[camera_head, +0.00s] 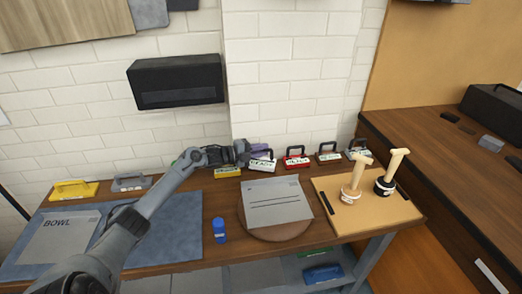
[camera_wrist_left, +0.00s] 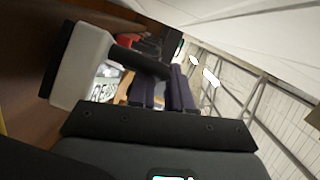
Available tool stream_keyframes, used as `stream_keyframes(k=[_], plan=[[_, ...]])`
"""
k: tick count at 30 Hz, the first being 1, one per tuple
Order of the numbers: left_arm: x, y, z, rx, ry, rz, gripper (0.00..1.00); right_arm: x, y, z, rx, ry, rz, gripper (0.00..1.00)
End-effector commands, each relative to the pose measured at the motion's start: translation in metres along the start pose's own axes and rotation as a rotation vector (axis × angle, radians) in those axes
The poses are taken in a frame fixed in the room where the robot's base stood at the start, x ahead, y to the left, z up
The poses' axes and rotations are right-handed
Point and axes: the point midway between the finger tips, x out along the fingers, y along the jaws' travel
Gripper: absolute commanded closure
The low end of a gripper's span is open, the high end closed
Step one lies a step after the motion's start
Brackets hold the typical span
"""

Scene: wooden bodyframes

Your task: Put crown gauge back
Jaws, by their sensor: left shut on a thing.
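My left gripper (camera_head: 242,152) is at the back of the wooden table, near the wall. It is shut on the dark handle of a white block-shaped gauge (camera_head: 262,165). In the left wrist view the gauge's pale end (camera_wrist_left: 82,65) and its dark handle (camera_wrist_left: 140,58) show at the fingers (camera_wrist_left: 160,90). The gauge's label is too small to read, so I cannot tell whether it is the crown gauge. I cannot tell whether it touches the table. My right gripper is not in view.
A yellow one (camera_head: 227,172) is close to my gripper. A grey sheet (camera_head: 275,200) and a board (camera_head: 350,215) with two wooden-handled tools lie in front.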

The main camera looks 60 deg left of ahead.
Motion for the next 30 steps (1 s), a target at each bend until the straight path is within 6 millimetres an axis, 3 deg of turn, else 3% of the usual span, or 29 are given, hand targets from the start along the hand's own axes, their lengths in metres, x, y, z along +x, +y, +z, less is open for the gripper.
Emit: stream_keyframes(k=[10, 11, 16, 25, 30], plan=[[0.001, 0.01, 0.001, -0.003, 0.0, 0.003, 1.0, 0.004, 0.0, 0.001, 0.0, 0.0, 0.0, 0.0], [0.001, 0.011, 0.001, -0.005, 0.0, 0.005, 0.8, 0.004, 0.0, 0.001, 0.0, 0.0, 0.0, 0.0], [0.001, 0.014, 0.001, -0.008, 0.0, 0.009, 0.56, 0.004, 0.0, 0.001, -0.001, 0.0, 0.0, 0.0], [0.001, 0.016, 0.0, -0.012, 0.001, 0.014, 0.56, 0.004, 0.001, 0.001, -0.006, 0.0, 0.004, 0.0], [-0.001, 0.004, -0.002, -0.011, 0.001, 0.013, 0.56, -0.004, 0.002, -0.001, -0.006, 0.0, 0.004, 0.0]])
